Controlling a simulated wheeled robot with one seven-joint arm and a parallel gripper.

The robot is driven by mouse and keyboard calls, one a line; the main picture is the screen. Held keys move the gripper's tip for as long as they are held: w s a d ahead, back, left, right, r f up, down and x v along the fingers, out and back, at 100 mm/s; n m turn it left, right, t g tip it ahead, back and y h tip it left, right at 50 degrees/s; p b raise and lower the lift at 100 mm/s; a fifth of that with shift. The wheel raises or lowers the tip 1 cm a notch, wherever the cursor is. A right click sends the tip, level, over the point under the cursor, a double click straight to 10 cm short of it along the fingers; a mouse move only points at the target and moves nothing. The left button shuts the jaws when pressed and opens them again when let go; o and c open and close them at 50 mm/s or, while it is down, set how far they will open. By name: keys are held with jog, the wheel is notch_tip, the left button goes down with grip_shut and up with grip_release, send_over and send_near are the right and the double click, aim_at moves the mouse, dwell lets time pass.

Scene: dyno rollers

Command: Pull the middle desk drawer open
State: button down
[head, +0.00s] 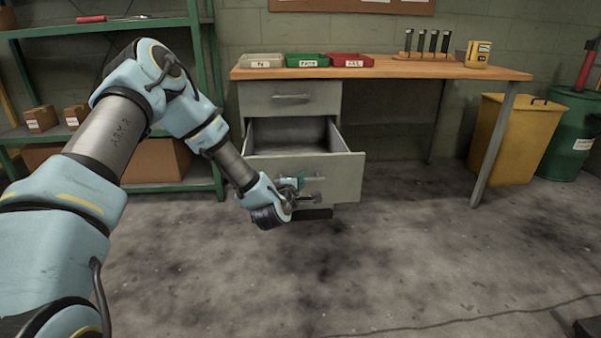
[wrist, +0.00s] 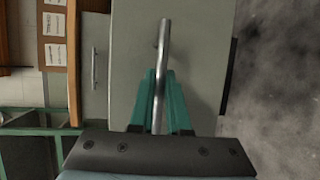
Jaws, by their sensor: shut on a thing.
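The grey middle desk drawer (head: 343,178) stands pulled well out of the desk's cabinet, with its hollow inside showing behind its front. My gripper (head: 301,183) is at the front of this drawer, coming from the left. In the wrist view, the teal fingers of my gripper (wrist: 161,80) are closed on both sides of the drawer's metal bar handle (wrist: 164,40). The drawer's grey front (wrist: 205,60) fills the middle of that view. Part of the handle is hidden by the fingers.
The top drawer (head: 310,105) is shut above. The wooden desk top (head: 400,71) carries small trays, a tool holder and a yellow device. A green shelf (head: 205,90) stands left; a yellow bin (head: 515,140) and a green barrel (head: 570,135) stand right.

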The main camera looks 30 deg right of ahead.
jog(key=shift+s+a, duration=0.25)
jog(key=shift+s, duration=0.3)
jog(key=shift+s+a, duration=0.25)
jog(key=shift+s, duration=0.3)
jog(key=c, duration=0.9)
grip_release()
jog(key=p+v, duration=0.2)
jog(key=v, duration=0.8)
jog(key=shift+s+a+r, duration=0.1)
jog(key=shift+s+a, duration=0.15)
jog(key=shift+a, duration=0.05)
